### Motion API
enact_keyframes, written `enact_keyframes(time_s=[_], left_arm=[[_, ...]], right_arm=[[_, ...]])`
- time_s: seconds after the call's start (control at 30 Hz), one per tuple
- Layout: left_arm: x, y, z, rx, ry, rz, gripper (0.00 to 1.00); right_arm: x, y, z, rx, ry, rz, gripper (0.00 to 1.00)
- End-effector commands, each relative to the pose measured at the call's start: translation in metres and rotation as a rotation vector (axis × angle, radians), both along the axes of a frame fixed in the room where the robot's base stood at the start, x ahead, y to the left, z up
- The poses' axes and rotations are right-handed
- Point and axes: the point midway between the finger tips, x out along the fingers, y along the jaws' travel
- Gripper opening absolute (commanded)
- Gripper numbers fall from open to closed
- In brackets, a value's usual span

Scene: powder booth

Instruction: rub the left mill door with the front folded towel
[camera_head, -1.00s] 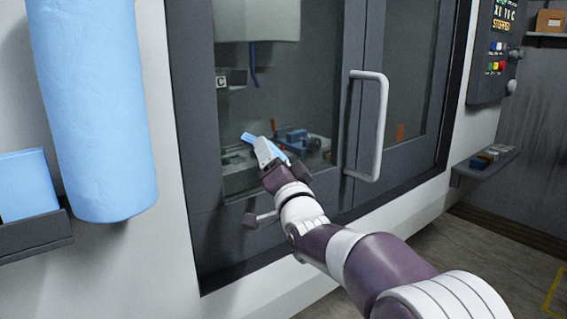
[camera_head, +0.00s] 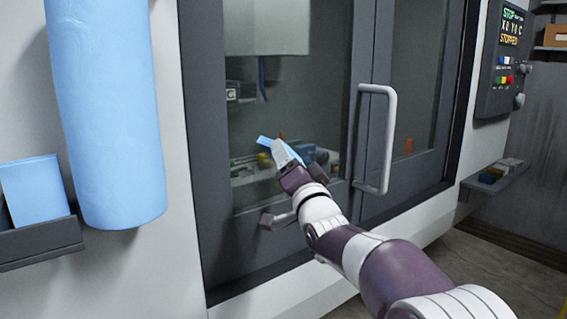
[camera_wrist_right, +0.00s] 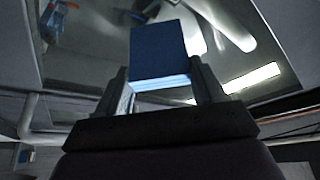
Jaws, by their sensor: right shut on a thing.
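The left mill door (camera_head: 200,150) is a dark grey frame around a glass window, and it looks closed. My right gripper (camera_head: 280,153) is in front of the lower part of its glass, shut on a light blue folded towel (camera_head: 267,141). In the right wrist view the towel (camera_wrist_right: 159,52) looks dark blue with a lighter folded edge, held between both fingers (camera_wrist_right: 163,84). The towel is at or very near the glass; I cannot tell whether it touches. My left gripper is not in view.
A vertical handle (camera_head: 390,140) stands out just right of my right gripper. A small latch (camera_head: 277,219) sits below the window. A big blue roll (camera_head: 105,110) and a tray (camera_head: 40,242) holding another blue folded towel (camera_head: 35,190) are at left. A control panel (camera_head: 508,60) is at right.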

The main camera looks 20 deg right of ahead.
Motion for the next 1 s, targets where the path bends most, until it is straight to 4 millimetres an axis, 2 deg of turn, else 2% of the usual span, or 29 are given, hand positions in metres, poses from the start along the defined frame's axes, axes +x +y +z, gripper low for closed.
enact_keyframes(time_s=[0.2,0.47,0.7,0.87,1.0], left_arm=[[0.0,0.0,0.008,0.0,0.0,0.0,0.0],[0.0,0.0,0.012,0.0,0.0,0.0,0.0],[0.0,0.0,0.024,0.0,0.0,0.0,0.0],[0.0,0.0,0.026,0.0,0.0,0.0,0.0],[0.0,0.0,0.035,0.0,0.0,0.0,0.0]], right_arm=[[0.008,-0.025,0.0,0.001,0.004,-0.004,0.24],[0.012,-0.038,0.0,0.001,0.003,-0.003,0.24],[0.019,-0.063,0.001,0.002,0.004,-0.003,0.24],[0.021,-0.068,0.001,0.0,0.001,-0.001,0.24],[0.022,-0.067,0.012,0.0,0.0,-0.001,0.24]])
